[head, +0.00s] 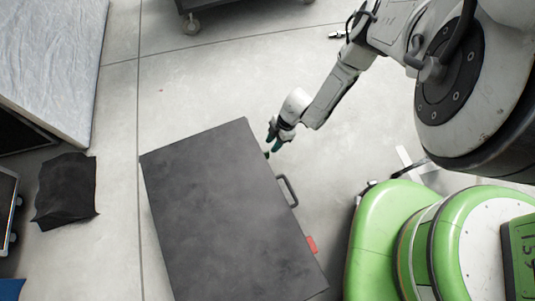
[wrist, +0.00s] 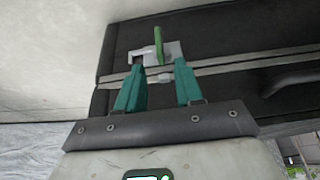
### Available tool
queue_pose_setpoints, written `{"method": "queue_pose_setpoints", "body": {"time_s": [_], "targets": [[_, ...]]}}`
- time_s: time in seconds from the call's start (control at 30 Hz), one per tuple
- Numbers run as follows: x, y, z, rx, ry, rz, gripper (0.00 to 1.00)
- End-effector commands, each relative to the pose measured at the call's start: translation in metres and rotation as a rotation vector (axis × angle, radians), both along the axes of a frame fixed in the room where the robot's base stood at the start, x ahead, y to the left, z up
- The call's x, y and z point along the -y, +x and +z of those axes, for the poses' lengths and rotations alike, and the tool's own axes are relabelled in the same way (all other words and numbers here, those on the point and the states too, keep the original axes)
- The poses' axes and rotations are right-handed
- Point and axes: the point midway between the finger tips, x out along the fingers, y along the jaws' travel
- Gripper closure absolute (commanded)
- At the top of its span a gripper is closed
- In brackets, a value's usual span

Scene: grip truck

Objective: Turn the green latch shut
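The green latch (wrist: 159,44) shows in the wrist view as a narrow lever on a pale metal plate (wrist: 173,50), standing roughly square to the seam of the dark case (wrist: 215,30). My gripper (wrist: 158,66) is open, its two teal fingers apart, with nothing held. The lever lies just beyond the fingertips, between them sideways; I cannot tell whether anything touches. In the head view the case (head: 220,210) lies on the floor, and my gripper (head: 273,137) is at its upper right edge. The latch is too small there to make out surely.
A black handle (head: 287,191) and a red latch (head: 311,245) are on the same side of the case. A black cloth-like bundle (head: 66,190) lies left of it. A wheeled cart (head: 240,10) stands at the top. The floor above the case is mostly clear.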

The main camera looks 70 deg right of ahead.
Motion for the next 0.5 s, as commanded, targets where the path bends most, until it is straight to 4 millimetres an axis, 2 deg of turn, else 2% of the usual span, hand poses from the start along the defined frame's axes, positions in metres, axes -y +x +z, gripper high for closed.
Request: {"method": "queue_pose_setpoints", "body": {"time_s": [0.03,0.2,0.5], "targets": [[-0.002,0.002,-0.013,0.000,0.001,0.001,0.64],[-0.008,0.009,-0.033,0.001,0.002,0.000,0.64],[-0.015,0.017,-0.056,0.000,0.001,0.001,0.64]]}}
